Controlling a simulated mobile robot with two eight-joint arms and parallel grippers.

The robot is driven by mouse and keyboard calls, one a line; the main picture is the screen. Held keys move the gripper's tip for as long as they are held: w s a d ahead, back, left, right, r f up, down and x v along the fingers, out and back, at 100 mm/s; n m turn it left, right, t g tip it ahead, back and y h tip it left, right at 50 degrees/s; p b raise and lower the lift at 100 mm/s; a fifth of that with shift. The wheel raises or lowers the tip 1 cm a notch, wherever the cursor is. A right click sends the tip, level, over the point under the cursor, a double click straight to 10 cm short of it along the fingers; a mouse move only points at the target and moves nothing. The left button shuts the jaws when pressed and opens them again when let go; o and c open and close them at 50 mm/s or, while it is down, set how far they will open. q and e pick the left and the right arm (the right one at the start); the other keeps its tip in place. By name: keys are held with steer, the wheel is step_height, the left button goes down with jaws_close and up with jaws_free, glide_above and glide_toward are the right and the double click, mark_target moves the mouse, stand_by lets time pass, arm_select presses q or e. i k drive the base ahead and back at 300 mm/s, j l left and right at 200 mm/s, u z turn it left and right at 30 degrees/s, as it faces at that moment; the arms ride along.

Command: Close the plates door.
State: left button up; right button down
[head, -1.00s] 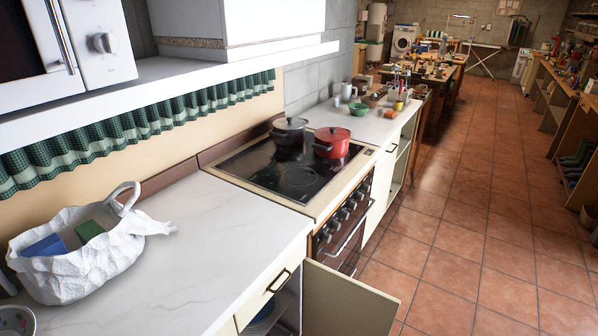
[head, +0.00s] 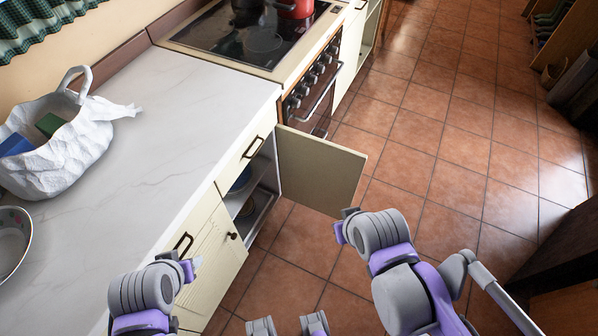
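The plates door is a cream panel (head: 318,172) that stands wide open, sticking out over the floor from the cabinet under the worktop. Its hinged edge is beside the oven. Inside the open compartment, blue-rimmed plates (head: 240,181) are partly visible on a shelf. The end of my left arm, with its gripper (head: 188,267), is at the lower left by the cabinet front, well apart from the door. The end of my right arm, with its gripper (head: 345,228), is just below the door's lower right corner in the picture. Neither gripper's fingers show clearly.
A closed drawer (head: 236,162) is above the compartment, and another closed cabinet door (head: 212,272) is nearer me. The oven (head: 310,101) is beyond the open door. A white bag (head: 62,150) and a bowl (head: 14,243) rest on the worktop (head: 170,130).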

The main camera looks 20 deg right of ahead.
mark_target(323, 177)
steer(key=l+u, duration=0.15)
steer(key=u, duration=0.3)
steer(key=i+l+u, duration=0.1)
steer(key=u, duration=0.4)
steer(key=l+u, duration=0.2)
steer(key=u, duration=0.25)
steer(key=l+u, duration=0.35)
steer(key=l, duration=0.15)
steer(key=k+l+u, duration=0.2)
steer(key=l+u, duration=0.2)
steer(key=k+l+u, duration=0.15)
steer(key=l, duration=0.2)
steer(key=k+l+u, duration=0.1)
steer(key=l, duration=0.25)
steer(key=k+l+u, duration=0.15)
steer(key=l, duration=0.2)
steer(key=k+l, duration=0.25)
steer(key=l, duration=0.2)
steer(key=k+l, duration=0.3)
steer(key=l, duration=0.2)
steer(key=k+l, duration=0.2)
steer(key=l, duration=0.15)
steer(key=k+l, duration=0.2)
steer(key=l, duration=0.2)
steer(key=l+z, duration=0.15)
steer(key=l, duration=0.35)
